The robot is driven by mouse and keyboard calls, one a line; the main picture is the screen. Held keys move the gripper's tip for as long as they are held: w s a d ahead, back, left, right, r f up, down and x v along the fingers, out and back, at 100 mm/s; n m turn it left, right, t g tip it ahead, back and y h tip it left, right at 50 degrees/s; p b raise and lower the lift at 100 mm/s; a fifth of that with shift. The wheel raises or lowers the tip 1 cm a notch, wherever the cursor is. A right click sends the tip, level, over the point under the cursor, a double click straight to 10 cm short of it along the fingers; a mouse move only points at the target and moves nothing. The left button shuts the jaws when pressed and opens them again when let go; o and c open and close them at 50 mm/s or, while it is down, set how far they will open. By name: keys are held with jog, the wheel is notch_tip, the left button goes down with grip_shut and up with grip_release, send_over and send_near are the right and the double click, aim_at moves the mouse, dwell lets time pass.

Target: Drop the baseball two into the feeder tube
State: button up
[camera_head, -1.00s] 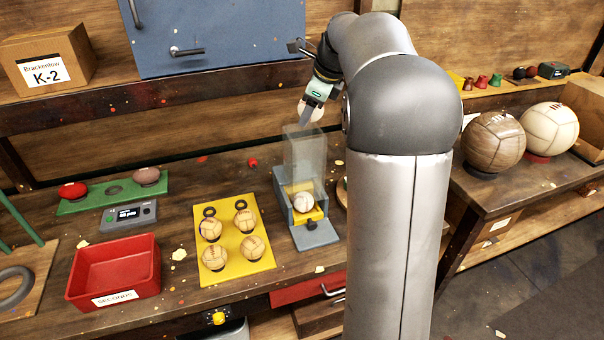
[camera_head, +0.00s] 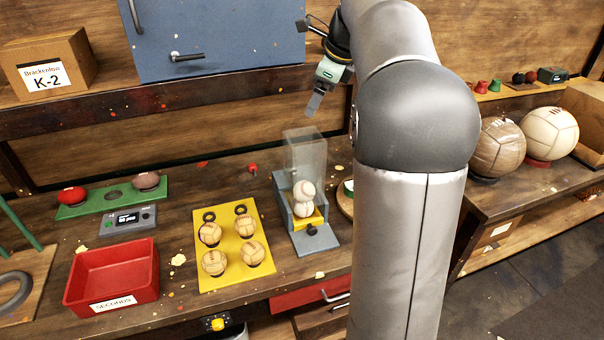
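The feeder tube (camera_head: 306,146) is a clear upright box on a grey-blue base with a yellow tray. Two white baseballs are stacked at its bottom: the upper baseball (camera_head: 304,190) rests on the lower baseball (camera_head: 303,209). I cannot tell from their looks which one is baseball two. My gripper (camera_head: 314,104) is above the tube's open top, raised clear of it, and no ball shows at its fingers. The fingers are seen nearly edge-on, so their opening is not clear.
A yellow board (camera_head: 235,278) with several tan balls stands left of the feeder. A red bin (camera_head: 112,278) labelled SECONDS is farther left. A blue cabinet (camera_head: 222,30) is behind my gripper. Two large balls, brown (camera_head: 498,148) and cream (camera_head: 549,133), sit on the right bench.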

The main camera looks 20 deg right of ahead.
jog(key=v, duration=1.1)
jog(key=s+a+f+n+g, duration=0.2)
jog(key=s+a+f+n, duration=0.7)
jog(key=a+f+n, duration=0.4)
jog(key=s+a+f+n+h, duration=0.1)
jog(key=s+a+f+n, duration=0.2)
jog(key=s+f+n, duration=0.3)
jog(key=s+a+f+n+g, duration=0.1)
jog(key=s+a+f+n, duration=0.2)
jog(key=s+f+n, duration=0.4)
jog(key=s+f, duration=0.4)
jog(key=shift+s+a+f+g+h, duration=0.2)
jog(key=shift+a+f+g+h, duration=0.1)
jog(key=shift+a+h, duration=0.1)
